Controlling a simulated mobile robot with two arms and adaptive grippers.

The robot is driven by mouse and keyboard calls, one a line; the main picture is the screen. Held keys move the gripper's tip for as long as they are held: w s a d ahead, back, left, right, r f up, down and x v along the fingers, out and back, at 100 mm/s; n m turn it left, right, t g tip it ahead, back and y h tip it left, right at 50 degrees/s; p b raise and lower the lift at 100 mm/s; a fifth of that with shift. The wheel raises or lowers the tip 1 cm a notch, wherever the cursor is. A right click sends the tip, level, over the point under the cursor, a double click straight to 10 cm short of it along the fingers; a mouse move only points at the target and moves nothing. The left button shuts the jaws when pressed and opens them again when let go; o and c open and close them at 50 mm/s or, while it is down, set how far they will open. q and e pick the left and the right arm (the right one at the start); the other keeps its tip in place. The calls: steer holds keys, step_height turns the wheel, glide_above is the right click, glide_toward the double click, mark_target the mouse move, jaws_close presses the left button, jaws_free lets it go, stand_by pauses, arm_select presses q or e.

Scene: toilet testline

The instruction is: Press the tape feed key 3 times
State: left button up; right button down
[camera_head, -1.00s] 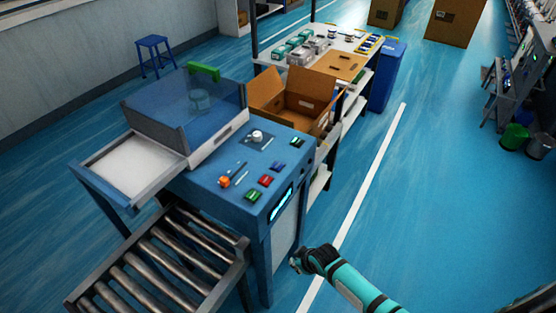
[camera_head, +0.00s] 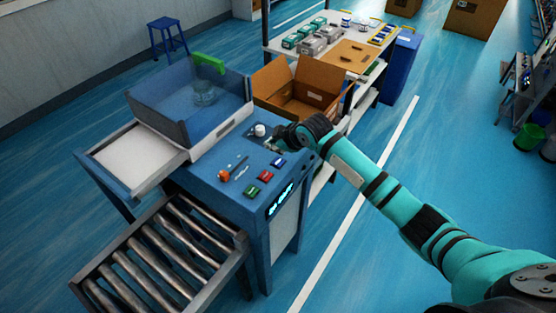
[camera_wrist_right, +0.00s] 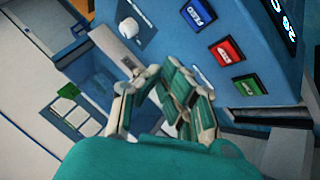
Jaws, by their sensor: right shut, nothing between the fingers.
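The blue key (camera_head: 277,163) is on the sloped panel (camera_head: 207,187) of the blue machine. In the right wrist view the blue key (camera_wrist_right: 200,13) carries a white label that looks like "FEED". A red key (camera_head: 264,175) and a green key (camera_head: 252,190) lie in line with it. My right gripper (camera_head: 279,143) is shut and empty over the panel's far side, between the white knob and the blue key. In the right wrist view its fingers (camera_wrist_right: 160,72) are together, apart from the blue key. The gripper hides the panel's far right corner. My left gripper is out of view.
A white knob (camera_head: 260,130) and an orange knob (camera_head: 224,176) stick up from the panel. An open cardboard box (camera_head: 327,75) stands behind it. A roller conveyor (camera_head: 165,256) is in front, and a clear-walled blue chamber (camera_head: 160,109) is at the left.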

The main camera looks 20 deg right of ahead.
steer(key=shift+w+d+r, duration=0.3)
steer(key=shift+w+r, duration=0.1)
steer(key=shift+r, duration=0.1)
steer(key=shift+w+d+r, duration=0.3)
steer(key=shift+w+r, duration=0.1)
steer(key=shift+r, duration=0.1)
steer(key=shift+a, duration=0.1)
steer(key=b, duration=0.7)
glide_above(277, 163)
step_height(277, 163, down, 8)
steer(key=shift+w+f, duration=0.1)
steer(key=shift+f, duration=0.35)
steer(key=shift+f, duration=0.35)
